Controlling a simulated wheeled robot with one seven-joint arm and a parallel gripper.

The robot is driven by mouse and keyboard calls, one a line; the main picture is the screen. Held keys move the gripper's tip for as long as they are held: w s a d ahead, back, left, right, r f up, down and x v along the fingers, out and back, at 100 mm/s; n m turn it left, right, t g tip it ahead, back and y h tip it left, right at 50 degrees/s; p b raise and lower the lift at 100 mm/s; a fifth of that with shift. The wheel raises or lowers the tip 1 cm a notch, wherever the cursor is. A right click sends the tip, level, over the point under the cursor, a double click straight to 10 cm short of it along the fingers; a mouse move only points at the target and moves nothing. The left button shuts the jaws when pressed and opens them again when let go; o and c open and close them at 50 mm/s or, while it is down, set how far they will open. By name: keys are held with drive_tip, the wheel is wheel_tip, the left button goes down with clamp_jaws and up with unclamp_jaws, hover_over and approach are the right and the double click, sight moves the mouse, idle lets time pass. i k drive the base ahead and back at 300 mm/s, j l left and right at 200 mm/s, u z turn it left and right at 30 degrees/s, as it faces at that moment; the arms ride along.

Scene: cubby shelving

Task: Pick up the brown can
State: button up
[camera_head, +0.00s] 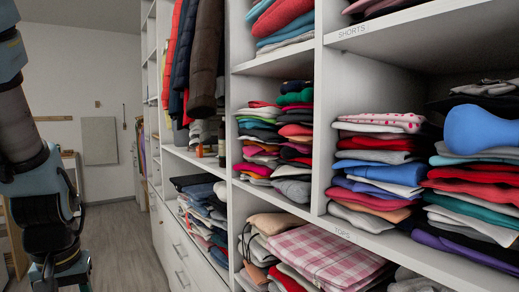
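A small brown object (222,150), which may be the brown can, stands on the white cubby shelf below the hanging jackets. It is small in view, and I cannot be sure that it is a can. A small orange-brown item (199,151) is just left of it, beside some pale containers. My gripper (62,283) hangs at the lower left, well apart from the shelf. The bottom edge of the picture cuts it off, so its fingertips are hidden.
Cubbies on the right hold stacks of folded clothes (372,165). A blue rounded object (482,130) lies on one stack. Jackets (206,55) hang above the small items. The wooden floor (125,250) between my arm and the shelving is clear.

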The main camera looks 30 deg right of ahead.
sight(222, 129)
drive_tip(key=i+z, duration=0.15)
drive_tip(key=z, duration=0.3)
drive_tip(key=i+j+z, duration=0.15)
drive_tip(key=z, duration=0.25)
drive_tip(key=i+j+z, duration=0.15)
drive_tip(key=z, duration=0.3)
drive_tip(key=i+j+z, duration=0.1)
drive_tip(key=z, duration=0.3)
drive_tip(key=j, duration=0.1)
